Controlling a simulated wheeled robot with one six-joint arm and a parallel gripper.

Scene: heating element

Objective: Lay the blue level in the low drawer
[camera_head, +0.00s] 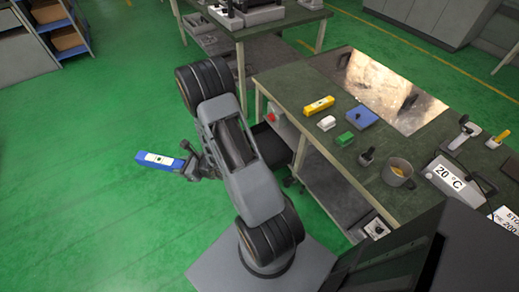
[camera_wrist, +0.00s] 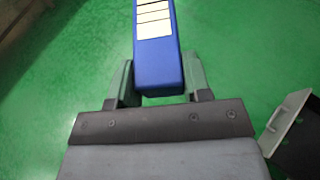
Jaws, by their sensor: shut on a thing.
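The blue level (camera_head: 158,160) has a pale label strip and is held out over the green floor, left of my arm in the head view. My gripper (camera_head: 186,164) is shut on one end of it. In the wrist view the level (camera_wrist: 157,62) sits between both fingers of my gripper (camera_wrist: 158,80) and runs away toward the top edge. A dark open drawer (camera_head: 271,145) shows under the workbench in the head view, partly hidden behind my arm. The drawer's inside is mostly hidden.
The green workbench (camera_head: 290,82) holds a yellow level (camera_head: 318,105), a white block (camera_head: 326,123), a green block (camera_head: 345,139), a blue box (camera_head: 361,117) and a mug (camera_head: 397,172). Another table (camera_head: 262,30) stands behind. The floor at left is clear.

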